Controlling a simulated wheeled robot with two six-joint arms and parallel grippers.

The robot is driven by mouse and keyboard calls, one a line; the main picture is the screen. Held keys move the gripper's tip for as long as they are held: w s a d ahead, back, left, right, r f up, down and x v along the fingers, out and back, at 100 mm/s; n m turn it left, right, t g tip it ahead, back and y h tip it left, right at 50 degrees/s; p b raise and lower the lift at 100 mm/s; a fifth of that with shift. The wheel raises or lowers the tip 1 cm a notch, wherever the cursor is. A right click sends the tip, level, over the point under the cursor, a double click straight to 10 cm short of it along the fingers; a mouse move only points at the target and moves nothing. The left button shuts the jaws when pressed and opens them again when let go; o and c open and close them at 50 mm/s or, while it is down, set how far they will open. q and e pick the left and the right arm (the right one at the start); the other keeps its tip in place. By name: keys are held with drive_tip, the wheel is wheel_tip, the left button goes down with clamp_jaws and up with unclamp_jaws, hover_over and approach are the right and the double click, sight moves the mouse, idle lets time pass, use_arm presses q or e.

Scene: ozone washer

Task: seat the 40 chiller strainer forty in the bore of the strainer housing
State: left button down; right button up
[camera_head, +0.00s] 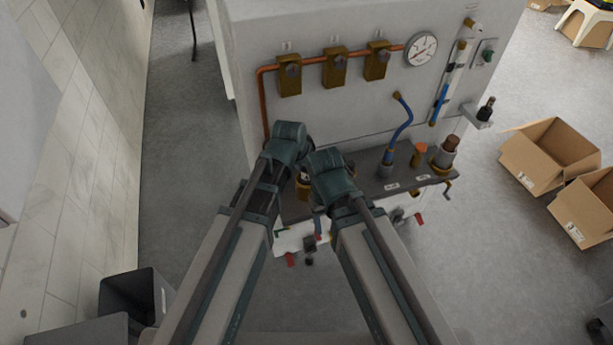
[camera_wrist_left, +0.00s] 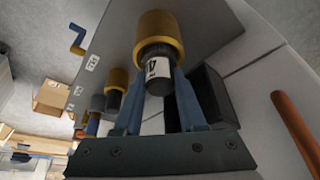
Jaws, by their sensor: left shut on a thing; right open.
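The strainer (camera_wrist_left: 158,73), a dark cylinder with a white label, is between the fingers of my left gripper (camera_wrist_left: 158,82), which is shut on it in the left wrist view. The label is too small to read surely. A brass-coloured ring, the strainer housing (camera_wrist_left: 157,32), lies right beyond the strainer's end and lines up closely with it. I cannot tell how far the strainer is in the bore. In the head view my arms hide most of this spot. My right gripper (camera_head: 318,215) is open beside the left one, at the shelf's front edge.
The dark shelf (camera_head: 408,176) also carries a blue hose (camera_head: 404,132), an orange-topped part (camera_head: 419,152) and another brass-ringed fitting (camera_head: 442,158). A copper pipe (camera_head: 263,100) with valves runs on the panel behind. Cardboard boxes (camera_head: 548,157) stand on the floor at right.

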use_arm(q)
drive_tip(key=shift+f, duration=0.25)
use_arm(e)
drive_tip(key=shift+f, duration=0.25)
use_arm(q)
drive_tip(key=shift+f, duration=0.2)
drive_tip(key=c, duration=0.8)
unclamp_jaws()
drive_tip(key=shift+o, duration=0.2)
use_arm(e)
drive_tip(key=shift+f, duration=0.15)
use_arm(q)
drive_tip(key=shift+r, duration=0.2)
drive_tip(key=p+v, duration=1.1)
drive_tip(key=v, duration=0.1)
drive_tip(key=s+a+f+n+g+y, duration=0.1)
drive_tip(key=s+a+g+y, duration=0.2)
drive_tip(key=s, duration=0.9)
drive_tip(key=shift+s+a+f+n+g, duration=0.25)
drive_tip(key=shift+s+a+n+g, duration=0.1)
drive_tip(key=shift+a+g, duration=0.3)
use_arm(e)
wheel_tip(320, 180, up, 11)
